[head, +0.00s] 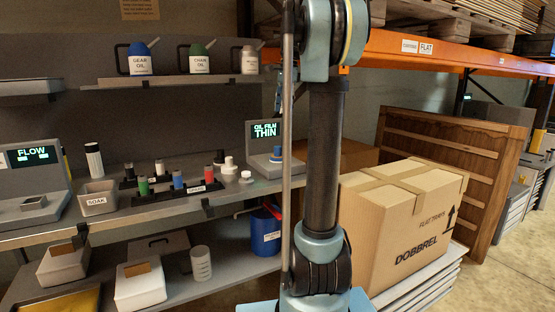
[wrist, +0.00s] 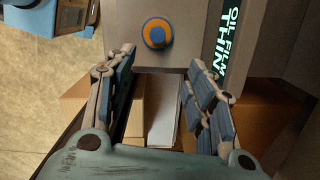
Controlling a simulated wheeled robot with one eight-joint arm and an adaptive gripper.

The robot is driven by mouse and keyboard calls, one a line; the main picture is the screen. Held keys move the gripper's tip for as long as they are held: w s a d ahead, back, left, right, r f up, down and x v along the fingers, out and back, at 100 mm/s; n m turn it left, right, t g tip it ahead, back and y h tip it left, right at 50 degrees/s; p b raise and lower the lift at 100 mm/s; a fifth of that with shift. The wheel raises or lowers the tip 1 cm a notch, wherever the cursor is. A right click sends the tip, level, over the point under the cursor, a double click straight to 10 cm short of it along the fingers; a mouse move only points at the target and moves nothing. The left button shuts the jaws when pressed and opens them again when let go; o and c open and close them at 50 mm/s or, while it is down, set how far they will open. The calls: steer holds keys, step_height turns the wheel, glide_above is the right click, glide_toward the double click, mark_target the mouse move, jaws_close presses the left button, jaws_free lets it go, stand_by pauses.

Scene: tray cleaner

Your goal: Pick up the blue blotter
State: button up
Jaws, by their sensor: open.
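A small round blue piece (head: 277,152) stands on the grey "OIL FILM THIN" device at the right end of the bench. From above, in the wrist view, a round piece with blue and orange rings (wrist: 157,32) sits on that device. A blue cylinder (head: 178,180) also stands in a black rack on the bench. I cannot tell for certain which is the blotter. My gripper (wrist: 156,64) is open, its fingers apart and nothing between them. The round piece lies just beyond the fingertips. My gripper is not clear in the head view.
The device's display (head: 265,131) rises beside the round piece. Green and red cylinders share the racks, and a "SOAK" bin (head: 97,198) stands left. Oil cans line the shelf above. A large cardboard box (head: 399,228) stands right. My arm covers the middle of the head view.

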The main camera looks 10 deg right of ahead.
glide_toward(278, 148)
steer(key=f, duration=0.1)
steer(key=w+f, duration=0.1)
steer(key=f, duration=0.1)
steer(key=w+f, duration=0.1)
steer(key=f, duration=0.1)
steer(key=shift+w+f, duration=0.1)
steer(key=shift+w, duration=0.05)
steer(key=shift+s+a+f, duration=0.15)
steer(key=shift+f, duration=0.75)
steer(key=shift+s+a+f, duration=0.1)
steer(key=shift+a+f, duration=0.1)
steer(key=shift+f, duration=0.7)
steer(key=shift+s+a+f, duration=0.15)
steer(key=shift+f, duration=0.75)
jaws_close()
